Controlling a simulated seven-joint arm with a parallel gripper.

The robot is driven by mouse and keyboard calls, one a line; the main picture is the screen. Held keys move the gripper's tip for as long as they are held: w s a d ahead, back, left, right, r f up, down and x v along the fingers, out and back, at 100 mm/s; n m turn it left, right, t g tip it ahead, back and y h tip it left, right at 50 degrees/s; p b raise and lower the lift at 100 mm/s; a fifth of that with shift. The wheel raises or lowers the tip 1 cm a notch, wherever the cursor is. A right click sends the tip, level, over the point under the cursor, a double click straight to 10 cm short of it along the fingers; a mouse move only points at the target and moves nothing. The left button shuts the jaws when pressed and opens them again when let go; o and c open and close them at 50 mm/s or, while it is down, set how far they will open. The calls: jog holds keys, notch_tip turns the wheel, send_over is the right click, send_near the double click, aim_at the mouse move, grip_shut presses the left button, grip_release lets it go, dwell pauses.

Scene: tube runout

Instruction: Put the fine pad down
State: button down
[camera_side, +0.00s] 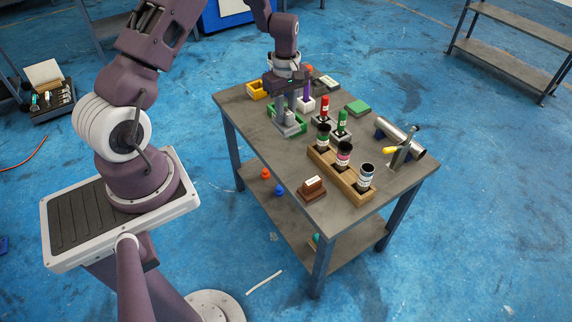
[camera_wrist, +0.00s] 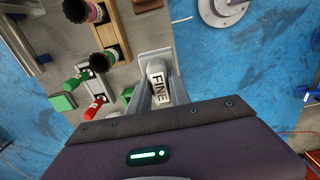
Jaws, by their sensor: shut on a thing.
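The fine pad (camera_wrist: 158,82), pale with the word FINE on it, is between the two grey fingers of my gripper (camera_wrist: 163,92) in the wrist view. In the side view my gripper (camera_side: 286,108) points down over the left part of the table, shut on the pad. A grey block-like foot (camera_side: 290,128) shows at the fingertips, beside a green tray (camera_side: 273,113). The fingers hide much of the pad in the side view. I cannot tell whether its underside touches the table or the tray.
A yellow tray (camera_side: 258,91), a purple upright piece (camera_side: 307,87) and red (camera_side: 325,106) and green (camera_side: 342,120) markers stand close by. A wooden rack (camera_side: 325,160) with three dark cups, a brown block (camera_side: 312,189) and a metal tube (camera_side: 402,137) lie to the right.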

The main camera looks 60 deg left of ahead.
notch_tip(320, 180, down, 16)
jog(key=shift+r, duration=0.1)
jog(key=c, duration=1.2)
grip_release()
